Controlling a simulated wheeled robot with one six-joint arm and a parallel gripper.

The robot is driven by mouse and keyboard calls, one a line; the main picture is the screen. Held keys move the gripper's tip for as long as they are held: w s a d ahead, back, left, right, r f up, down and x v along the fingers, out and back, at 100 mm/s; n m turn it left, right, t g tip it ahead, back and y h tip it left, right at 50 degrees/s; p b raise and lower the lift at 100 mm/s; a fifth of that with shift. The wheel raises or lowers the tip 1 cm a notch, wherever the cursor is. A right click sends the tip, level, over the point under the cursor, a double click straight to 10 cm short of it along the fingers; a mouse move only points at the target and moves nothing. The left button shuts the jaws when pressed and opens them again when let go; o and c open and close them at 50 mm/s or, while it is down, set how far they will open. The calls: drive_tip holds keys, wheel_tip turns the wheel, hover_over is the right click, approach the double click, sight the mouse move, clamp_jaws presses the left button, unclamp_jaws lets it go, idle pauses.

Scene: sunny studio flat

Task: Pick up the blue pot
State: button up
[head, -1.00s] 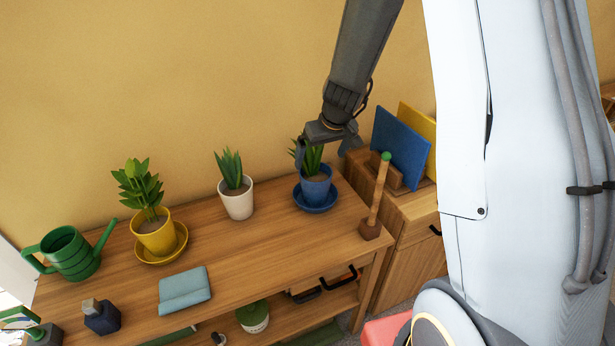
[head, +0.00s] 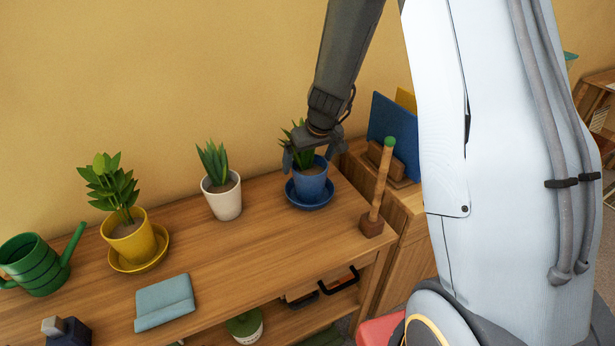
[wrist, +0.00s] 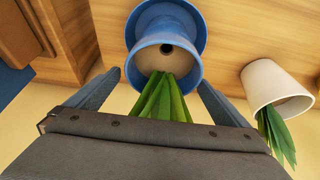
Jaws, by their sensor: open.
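The blue pot (head: 311,184) stands upright on a blue saucer (head: 309,205) at the right part of the wooden table and holds a green spiky plant. My gripper (head: 311,160) is over the plant at the pot's rim, its fingers pointing down. In the wrist view my gripper (wrist: 158,88) is open, with one finger on each side of the leaves. The blue pot (wrist: 165,54) shows just beyond the fingertips, between them. I cannot tell whether the fingers touch the pot. The gripper partly hides the plant in the head view.
A white pot (head: 224,200) with a plant stands left of the blue pot. A wooden post with a green top (head: 382,185) stands close at the right. Further left are a yellow pot (head: 132,242), a green watering can (head: 38,265) and a folded cloth (head: 165,300).

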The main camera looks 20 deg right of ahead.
sight(306, 168)
drive_tip(key=shift+s+b+x, duration=0.15)
drive_tip(key=shift+b+x, duration=0.15)
drive_tip(key=shift+x, duration=1.25)
drive_tip(key=shift+s+b+x, duration=0.15)
drive_tip(key=shift+b+x, duration=0.15)
drive_tip(key=shift+x, duration=1.2)
drive_tip(key=shift+f, duration=0.15)
drive_tip(key=shift+c, duration=0.3)
drive_tip(key=c, duration=1.8)
drive_tip(key=shift+c, duration=1.1)
